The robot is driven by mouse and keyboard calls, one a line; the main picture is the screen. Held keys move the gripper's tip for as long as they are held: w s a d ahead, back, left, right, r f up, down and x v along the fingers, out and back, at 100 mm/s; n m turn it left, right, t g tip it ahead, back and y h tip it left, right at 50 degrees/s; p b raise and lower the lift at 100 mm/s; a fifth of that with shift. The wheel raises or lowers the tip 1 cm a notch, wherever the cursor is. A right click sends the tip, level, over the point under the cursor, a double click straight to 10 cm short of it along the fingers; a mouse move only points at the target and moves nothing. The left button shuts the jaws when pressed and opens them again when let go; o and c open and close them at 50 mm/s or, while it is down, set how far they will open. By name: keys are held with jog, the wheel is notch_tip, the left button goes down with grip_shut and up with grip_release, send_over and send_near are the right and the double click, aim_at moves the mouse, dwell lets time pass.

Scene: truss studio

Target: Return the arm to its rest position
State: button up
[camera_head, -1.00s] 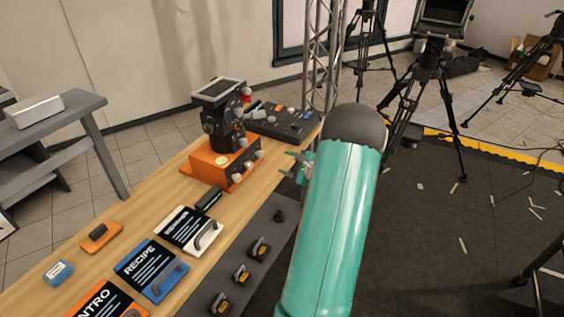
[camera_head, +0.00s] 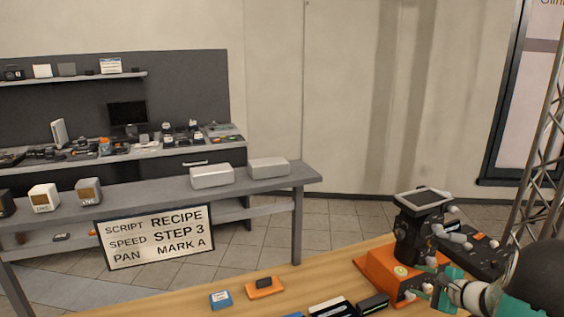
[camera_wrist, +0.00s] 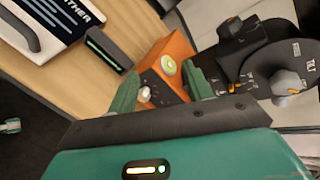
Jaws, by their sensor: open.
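My gripper (camera_head: 446,284) is at the lower right of the head view, in front of the orange box (camera_head: 385,272) that carries a black device with a tilted screen (camera_head: 425,199). In the wrist view its two green fingers (camera_wrist: 161,88) are spread apart with nothing held between them. I cannot tell whether the fingers touch the box. My arm's dark rounded joint is at the right edge of the head view.
The wooden bench (camera_head: 335,277) holds a blue block (camera_head: 221,299), an orange block (camera_head: 264,288) and a dark bar (camera_head: 373,304). A dark control panel (camera_head: 470,247) lies behind the orange box. A metal truss (camera_head: 545,150) stands at right. A grey table (camera_head: 300,174) and sign (camera_head: 155,237) are at left.

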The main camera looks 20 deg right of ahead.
jog(key=s+a+r+n+g+y, duration=0.1)
jog(key=a+r+n+g, duration=0.2)
jog(key=a, duration=0.7)
jog(key=s+a+r+n+g+y, duration=0.1)
jog(key=a+r+n+g, duration=0.15)
jog(key=a+n, duration=0.45)
jog(key=s+a+r+n+g, duration=0.15)
jog(key=a+r, duration=0.25)
jog(key=a, duration=0.8)
jog(key=s+a+r+n+h, duration=0.2)
jog(key=s+a+n, duration=0.3)
jog(key=s, duration=0.2)
jog(key=s+a+r+n+h, duration=0.2)
jog(key=s+a+n, duration=0.3)
jog(key=s, duration=0.2)
jog(key=shift+h, duration=0.3)
